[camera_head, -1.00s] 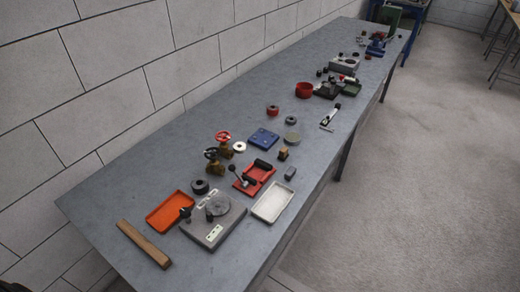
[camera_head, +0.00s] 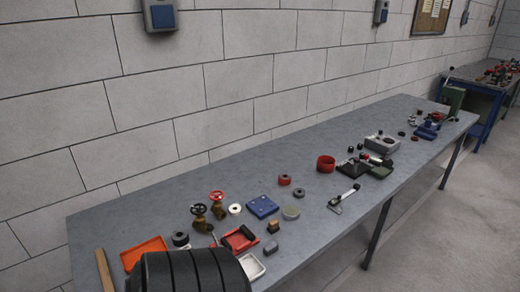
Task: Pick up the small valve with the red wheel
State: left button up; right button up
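Two small brass valves stand side by side on the grey workbench (camera_head: 330,150), left of its middle. The valve with the red wheel (camera_head: 217,210) is upright, slightly farther back and to the right. The other valve (camera_head: 201,224) has a dark wheel with a little red at its centre. A black ribbed arm part of mine (camera_head: 190,270) comes up from the bottom edge in front of them and hides part of the bench. Neither gripper can be seen, so nothing shows as held.
Near the valves are an orange tray (camera_head: 145,253), a blue plate (camera_head: 263,206), a red tray (camera_head: 238,241), a white ring (camera_head: 235,208) and a black ring (camera_head: 180,239). A block wall runs behind the bench. Bare bench lies behind the valves.

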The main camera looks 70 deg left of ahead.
aim_at(216, 209)
jog(key=i+u, duration=0.1)
jog(key=i, duration=0.25)
jog(key=i+l+u, duration=0.15)
jog(key=i, duration=0.25)
jog(key=i+u, duration=0.3)
jog(key=u, duration=0.15)
jog(key=i+u, duration=0.3)
jog(key=u, duration=0.2)
jog(key=i+l+u, duration=0.2)
jog(key=u, duration=0.25)
jog(key=i+l+u, duration=0.3)
jog(key=u, duration=0.15)
